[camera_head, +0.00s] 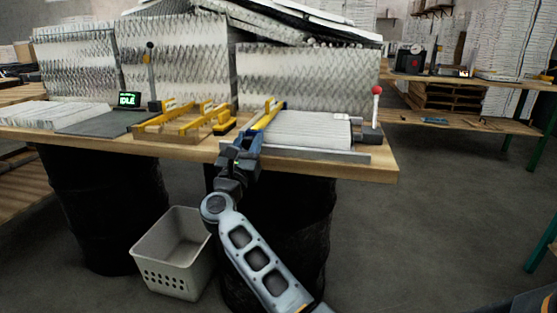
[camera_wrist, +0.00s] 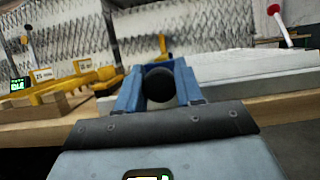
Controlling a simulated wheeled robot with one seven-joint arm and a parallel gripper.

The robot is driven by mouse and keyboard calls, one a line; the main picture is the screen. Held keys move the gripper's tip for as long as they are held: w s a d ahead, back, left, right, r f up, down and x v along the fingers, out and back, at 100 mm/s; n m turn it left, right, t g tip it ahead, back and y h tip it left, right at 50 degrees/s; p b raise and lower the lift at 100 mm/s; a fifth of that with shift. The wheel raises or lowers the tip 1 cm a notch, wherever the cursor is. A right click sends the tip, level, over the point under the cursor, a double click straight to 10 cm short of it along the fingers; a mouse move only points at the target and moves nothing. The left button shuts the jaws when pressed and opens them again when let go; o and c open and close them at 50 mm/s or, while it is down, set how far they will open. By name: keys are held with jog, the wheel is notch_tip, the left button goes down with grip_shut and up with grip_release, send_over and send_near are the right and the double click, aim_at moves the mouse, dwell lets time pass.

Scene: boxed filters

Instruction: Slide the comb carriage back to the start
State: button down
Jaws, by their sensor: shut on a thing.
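My gripper (camera_head: 245,139) is at the table's front edge, its blue fingers closed around a round black knob (camera_wrist: 159,85) in the wrist view. The comb carriage looks to be the yellow bar (camera_head: 268,114) that runs back from my fingers in the head view, along the left end of a white pleated filter (camera_head: 300,129). The knob appears to belong to it, but the join is hidden behind my fingers. The filter bed also shows in the wrist view (camera_wrist: 245,66), to the right of my fingers.
A yellow-and-wood fixture (camera_head: 185,122) stands to the left on the table (camera_head: 385,167). A red-knobbed lever (camera_head: 376,92) stands at the right end of the filter. A black-knobbed lever (camera_head: 151,70) and a screen reading IDLE (camera_head: 129,99) are farther left. A bin (camera_head: 175,255) stands below.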

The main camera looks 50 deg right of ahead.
jog(key=w+a+b, duration=0.2)
jog(key=w+b, duration=0.2)
jog(key=w, duration=0.2)
jog(key=shift+w+a+r, duration=0.3)
jog(key=shift+w+a, duration=0.1)
jog(key=shift+a, duration=0.1)
jog(key=c, duration=0.8)
grip_release()
jog(key=shift+w, duration=0.1)
jog(key=shift+f, duration=0.15)
jog(key=v, duration=0.7)
jog(key=shift+a+f, duration=0.2)
jog(key=shift+a, duration=0.05)
